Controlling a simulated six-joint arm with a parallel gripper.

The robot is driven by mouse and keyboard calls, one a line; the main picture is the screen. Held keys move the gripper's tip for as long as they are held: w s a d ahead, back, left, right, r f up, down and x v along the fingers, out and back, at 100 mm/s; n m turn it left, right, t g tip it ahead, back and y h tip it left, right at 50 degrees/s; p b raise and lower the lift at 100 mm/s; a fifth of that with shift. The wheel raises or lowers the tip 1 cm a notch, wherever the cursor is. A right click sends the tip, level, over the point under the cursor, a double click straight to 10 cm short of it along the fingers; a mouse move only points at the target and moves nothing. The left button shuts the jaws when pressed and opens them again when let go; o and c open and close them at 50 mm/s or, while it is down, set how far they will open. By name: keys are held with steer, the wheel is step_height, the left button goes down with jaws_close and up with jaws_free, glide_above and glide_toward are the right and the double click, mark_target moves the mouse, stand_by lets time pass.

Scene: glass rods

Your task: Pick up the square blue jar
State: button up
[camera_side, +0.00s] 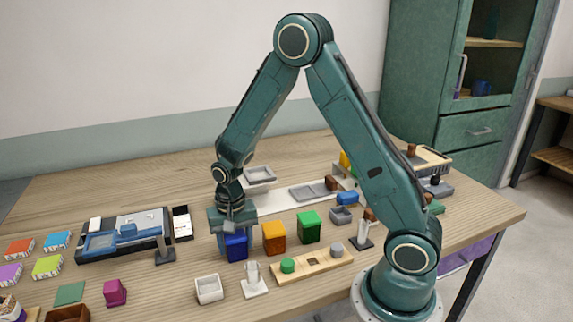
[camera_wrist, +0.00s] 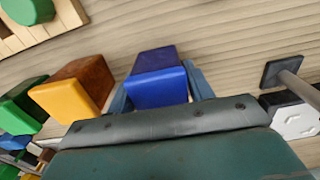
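The square blue jar (camera_side: 236,246) stands on the wooden table directly under my gripper (camera_side: 235,226) in the side view. In the wrist view the blue jar (camera_wrist: 156,82) sits between the two fingers of my gripper (camera_wrist: 158,92). One blue-grey finger shows close along each side of the jar. I cannot tell whether the fingers press on it or leave a small gap. The jar looks upright and seems to rest on the table. Its upper part is partly hidden by my gripper in the side view.
An orange jar (camera_side: 274,237) stands close to the right of the blue jar, with a green jar (camera_side: 309,227) beyond it. A wooden board (camera_side: 325,264) with a green peg lies in front. A white cup (camera_side: 209,289) stands front left. A dark tray (camera_side: 100,254) lies left.

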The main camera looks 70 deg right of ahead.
steer(key=c, duration=0.6)
steer(key=shift+c, duration=0.2)
steer(key=shift+r, duration=0.1)
step_height(320, 180, up, 20)
stand_by(0.3)
stand_by(0.5)
